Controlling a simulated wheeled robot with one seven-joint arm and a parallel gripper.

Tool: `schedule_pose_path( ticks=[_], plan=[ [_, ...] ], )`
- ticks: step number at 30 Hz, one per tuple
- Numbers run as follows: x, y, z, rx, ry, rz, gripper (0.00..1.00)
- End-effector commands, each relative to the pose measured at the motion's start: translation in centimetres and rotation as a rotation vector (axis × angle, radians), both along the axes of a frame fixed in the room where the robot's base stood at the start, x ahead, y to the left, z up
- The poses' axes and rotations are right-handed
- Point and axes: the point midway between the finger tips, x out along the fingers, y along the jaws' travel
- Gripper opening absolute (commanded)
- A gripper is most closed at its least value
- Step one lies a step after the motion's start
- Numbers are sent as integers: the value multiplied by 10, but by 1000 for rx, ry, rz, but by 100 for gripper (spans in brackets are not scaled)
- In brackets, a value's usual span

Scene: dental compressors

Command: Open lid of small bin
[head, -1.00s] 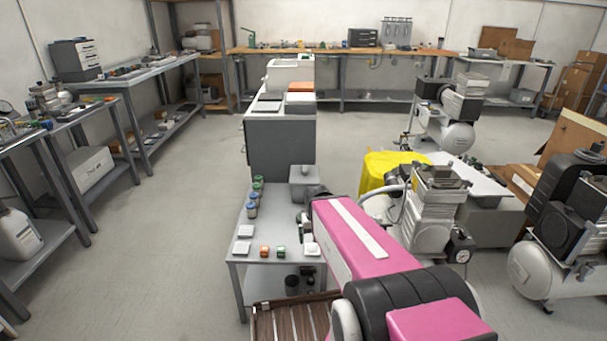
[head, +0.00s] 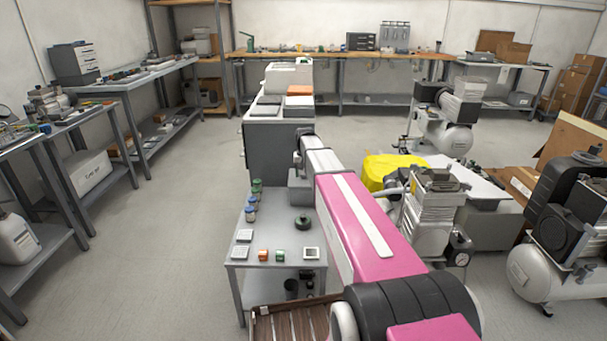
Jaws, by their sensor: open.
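A small grey bin (head: 297,196) stands at the back right of the small grey table (head: 238,265). My arm covers its right side, and its lid is mostly hidden, so I cannot tell how the lid sits. My gripper (head: 298,163) is at the far end of my pink and silver arm, just above or beside the bin's top. It is small here and partly hidden by my wrist. The jaws are open with nothing seen between them. I cannot tell whether they touch the lid.
Several small jars (head: 252,205) line the table's left side. A dark round part (head: 302,222), white square pieces (head: 240,253) and small coloured boxes (head: 263,255) lie in front. A dark grey cabinet (head: 270,150) stands behind. Compressors (head: 430,220) crowd the right; the left floor is clear.

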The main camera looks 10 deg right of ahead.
Motion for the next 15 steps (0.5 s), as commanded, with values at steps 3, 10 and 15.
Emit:
schedule_pose_path(
  ticks=[3,10,15],
  plan=[
    [65,-8,29,0,-1,-26,60],
    [98,-13,52,0,2,-47,60],
    [97,-13,38,0,4,-47,60]
  ],
)
